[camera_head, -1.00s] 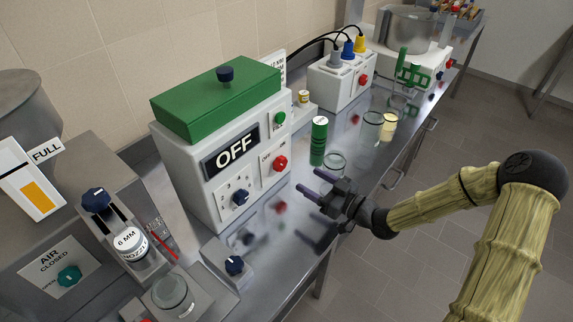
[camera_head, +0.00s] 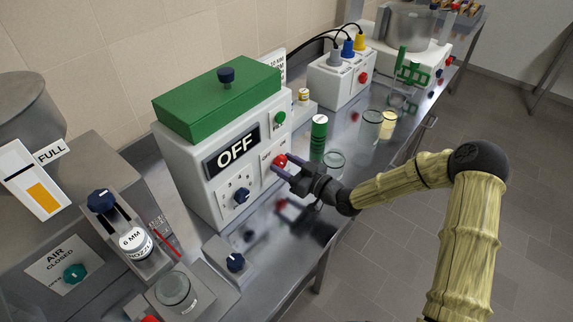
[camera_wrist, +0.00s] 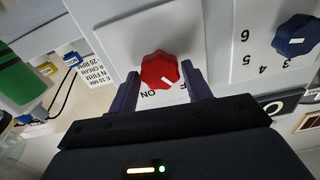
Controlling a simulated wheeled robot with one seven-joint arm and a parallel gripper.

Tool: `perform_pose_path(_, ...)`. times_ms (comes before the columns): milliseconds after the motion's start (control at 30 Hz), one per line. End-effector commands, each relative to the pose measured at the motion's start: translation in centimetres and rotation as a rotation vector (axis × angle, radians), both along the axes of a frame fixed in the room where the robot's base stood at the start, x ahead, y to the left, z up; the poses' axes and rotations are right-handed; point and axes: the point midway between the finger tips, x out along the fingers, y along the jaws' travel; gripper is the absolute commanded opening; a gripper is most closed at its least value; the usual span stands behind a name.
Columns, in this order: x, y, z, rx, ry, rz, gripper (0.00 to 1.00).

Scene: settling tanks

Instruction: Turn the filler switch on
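A white box (camera_head: 178,168) with a green lid stands on the steel bench, and its display (camera_head: 232,152) reads OFF. A red knob (camera_head: 280,160) is on its front panel and shows large in the wrist view (camera_wrist: 160,70), with ON and part of another label beside it. I cannot tell whether it is the filler switch. My gripper (camera_head: 282,167) is at this knob. In the wrist view its two dark fingers (camera_wrist: 160,75) are open, one on either side of the knob; I cannot tell whether they touch it.
A blue dial (camera_head: 241,195) and a green button (camera_head: 280,117) are on the same box. A green-bodied bottle (camera_head: 318,138) and glass jars (camera_head: 334,163) stand close to the right. A white socket box (camera_head: 334,88) with its own red knob stands behind.

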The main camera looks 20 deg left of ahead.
Motion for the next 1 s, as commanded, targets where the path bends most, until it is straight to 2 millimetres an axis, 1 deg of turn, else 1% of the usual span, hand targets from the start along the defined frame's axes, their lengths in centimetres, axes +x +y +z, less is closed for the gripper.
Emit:
perform_pose_path(33, 0.0, -0.01, 0.01, 0.0, 0.0, 0.0, 0.39)
perform_pose_path(133, -0.01, -0.02, 0.01, 0.0, 0.0, 0.0, 0.19)
perform_pose_path(167, 0.0, -0.02, 0.01, 0.0, 0.0, 0.0, 0.18)
perform_pose_path(567, 0.04, -0.06, 0.01, 0.02, 0.045, -0.001, 0.18)
perform_pose_path(767, 0.07, -0.06, -0.02, 0.058, 0.137, 0.0, 0.18)
perform_pose_path(1000, 0.18, -0.14, -0.04, 0.131, 0.312, -0.002, 0.18)
